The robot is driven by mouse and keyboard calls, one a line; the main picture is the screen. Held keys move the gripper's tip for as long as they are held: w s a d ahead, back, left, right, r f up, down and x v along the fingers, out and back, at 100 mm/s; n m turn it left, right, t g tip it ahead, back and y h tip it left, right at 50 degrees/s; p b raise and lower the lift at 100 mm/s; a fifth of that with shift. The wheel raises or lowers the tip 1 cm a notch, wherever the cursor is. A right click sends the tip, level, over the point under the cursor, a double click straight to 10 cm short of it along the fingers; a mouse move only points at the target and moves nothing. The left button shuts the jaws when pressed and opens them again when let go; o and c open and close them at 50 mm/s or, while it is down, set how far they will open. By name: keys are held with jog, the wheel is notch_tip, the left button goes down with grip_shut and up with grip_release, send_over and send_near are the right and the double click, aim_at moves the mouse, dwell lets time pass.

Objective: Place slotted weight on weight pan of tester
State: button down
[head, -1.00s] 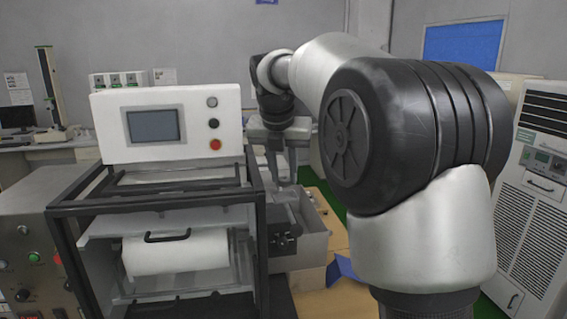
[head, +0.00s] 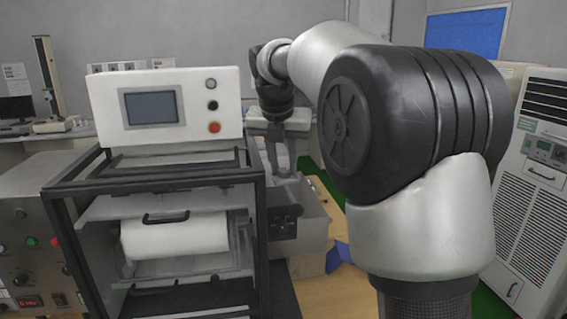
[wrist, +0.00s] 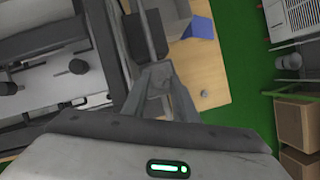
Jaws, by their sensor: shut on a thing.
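The tester (head: 165,105) stands at left centre in the head view, with a white control panel, a small screen and a dark frame. My gripper (head: 287,176) points down just right of that frame, above a grey box-like part. In the wrist view my gripper (wrist: 156,82) is shut, its fingers closing on a small grey piece (wrist: 156,76). This is likely the slotted weight, but it is too small and blurred to be sure. I cannot make out the weight pan in either view.
A wooden table (head: 335,287) lies under and right of the tester, with a blue item (head: 340,253) on it. A louvred white cabinet (head: 530,190) stands at far right. Green floor shows between.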

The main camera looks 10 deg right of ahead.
jog(key=shift+f+b, duration=0.4)
jog(key=shift+f, duration=0.5)
jog(key=c, duration=1.3)
grip_release()
jog(key=shift+c, duration=0.2)
jog(key=p+v, duration=0.2)
jog(key=v, duration=1.5)
jog(key=shift+s+r, duration=0.15)
jog(key=shift+r, duration=0.1)
